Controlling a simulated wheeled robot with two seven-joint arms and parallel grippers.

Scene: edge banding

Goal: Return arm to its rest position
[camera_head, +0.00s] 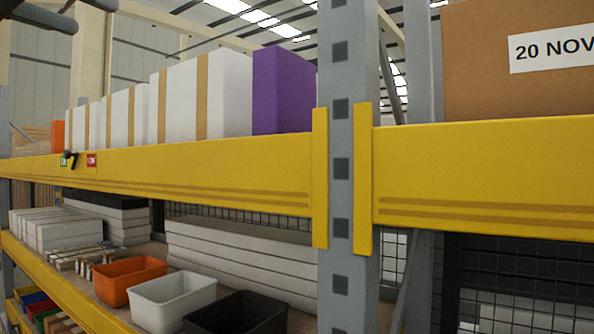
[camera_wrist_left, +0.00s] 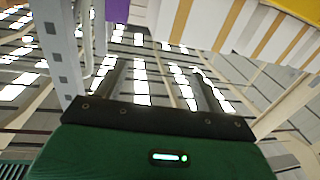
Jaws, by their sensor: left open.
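My left gripper (camera_wrist_left: 157,65) shows in the left wrist view, its green body at the bottom and two dark fingers pointing up, spread apart with nothing between them. Behind the fingers are the roof and its bright skylights. In the head view, dark grey rounded parts at the top left corner look like part of my left arm; the fingers cannot be made out there. They stand in front of the building wall, above the shelf's stored boxes. My right gripper is in neither view.
A grey rack upright (camera_head: 341,200) and yellow beams (camera_head: 200,172) stand close ahead. White boxes (camera_head: 222,95), a purple box (camera_head: 283,90) and a cardboard box (camera_head: 500,75) sit above. Orange (camera_head: 130,280), white (camera_head: 172,302) and black bins (camera_head: 238,315) fill the lower shelf.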

